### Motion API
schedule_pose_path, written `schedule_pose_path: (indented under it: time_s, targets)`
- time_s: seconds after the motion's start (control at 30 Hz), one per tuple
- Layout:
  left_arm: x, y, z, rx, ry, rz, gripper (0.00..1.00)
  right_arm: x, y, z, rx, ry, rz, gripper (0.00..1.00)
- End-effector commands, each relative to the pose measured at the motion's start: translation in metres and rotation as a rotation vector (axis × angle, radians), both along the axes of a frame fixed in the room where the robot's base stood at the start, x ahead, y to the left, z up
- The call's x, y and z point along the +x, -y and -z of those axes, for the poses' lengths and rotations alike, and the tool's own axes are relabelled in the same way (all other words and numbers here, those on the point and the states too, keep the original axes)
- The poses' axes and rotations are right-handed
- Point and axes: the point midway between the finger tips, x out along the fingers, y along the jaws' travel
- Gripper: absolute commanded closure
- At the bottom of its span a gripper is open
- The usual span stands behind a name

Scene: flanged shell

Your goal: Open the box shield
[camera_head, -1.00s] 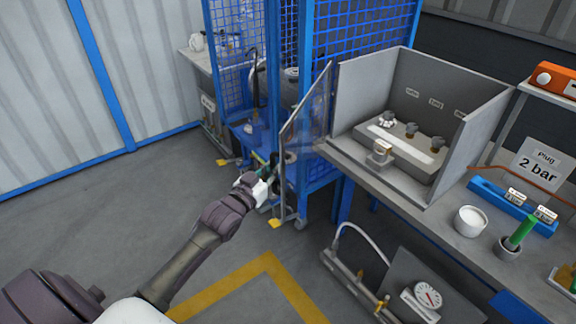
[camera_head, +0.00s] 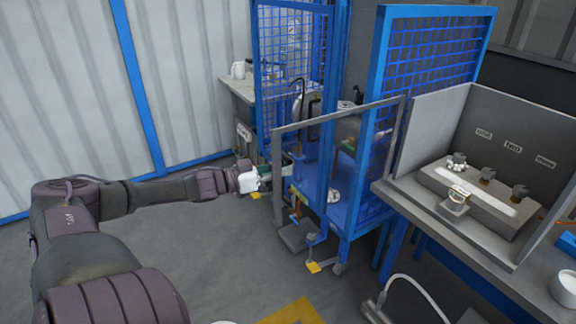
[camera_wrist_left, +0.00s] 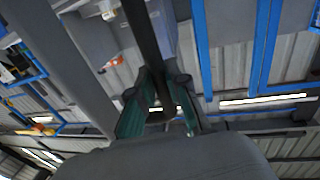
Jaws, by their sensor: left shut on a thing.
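The box shield is a clear panel in a grey frame (camera_head: 335,118). It stands swung out from the grey box (camera_head: 440,125), with its near right edge beside the box's left wall and its far edge to the left, in front of the blue mesh cage. My left gripper (camera_head: 272,177) is at the shield's left upright and is shut on it. In the left wrist view the green fingers (camera_wrist_left: 160,112) close around a dark bar. The box's front is uncovered, and several fittings on a grey block (camera_head: 478,190) show inside. My right gripper is not in view.
The blue mesh cage (camera_head: 425,60) stands behind the shield. The grey workbench (camera_head: 450,235) carries the box and a white cup (camera_head: 568,290) at right. A hose (camera_head: 410,285) curves below the bench. The grey floor (camera_head: 215,255) at left is clear.

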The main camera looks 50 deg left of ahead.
Motion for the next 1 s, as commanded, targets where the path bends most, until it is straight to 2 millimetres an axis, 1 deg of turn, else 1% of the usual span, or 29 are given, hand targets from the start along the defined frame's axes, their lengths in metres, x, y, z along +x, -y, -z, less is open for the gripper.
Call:
schedule_pose_path:
  time_s: [0.03, 0.2, 0.67, 0.7, 0.77, 0.8, 0.83, 1.0]
  targets:
    - [0.0016, -0.0027, 0.0018, 0.002, 0.000, 0.009, 1.00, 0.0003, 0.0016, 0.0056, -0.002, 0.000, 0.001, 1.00]
    - [0.0031, -0.0071, 0.0006, 0.001, 0.001, 0.030, 1.00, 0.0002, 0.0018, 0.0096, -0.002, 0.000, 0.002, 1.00]
    - [0.0034, -0.0083, 0.0000, 0.001, -0.001, 0.036, 1.00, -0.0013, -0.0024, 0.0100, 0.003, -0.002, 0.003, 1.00]
    - [0.0034, -0.0083, 0.0000, 0.001, -0.001, 0.036, 0.78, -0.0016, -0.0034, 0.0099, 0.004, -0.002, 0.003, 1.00]
    - [0.0034, -0.0083, 0.0000, 0.001, -0.001, 0.036, 0.68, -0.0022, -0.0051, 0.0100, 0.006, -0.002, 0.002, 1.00]
    - [0.0034, -0.0083, 0.0000, 0.001, -0.001, 0.035, 0.62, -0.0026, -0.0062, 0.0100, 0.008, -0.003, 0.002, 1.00]
    - [0.0034, -0.0084, 0.0000, 0.001, -0.001, 0.035, 0.59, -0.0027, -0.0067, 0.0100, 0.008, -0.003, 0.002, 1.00]
    - [0.0033, -0.0086, 0.0001, 0.001, -0.001, 0.035, 0.59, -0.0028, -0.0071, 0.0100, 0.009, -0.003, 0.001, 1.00]
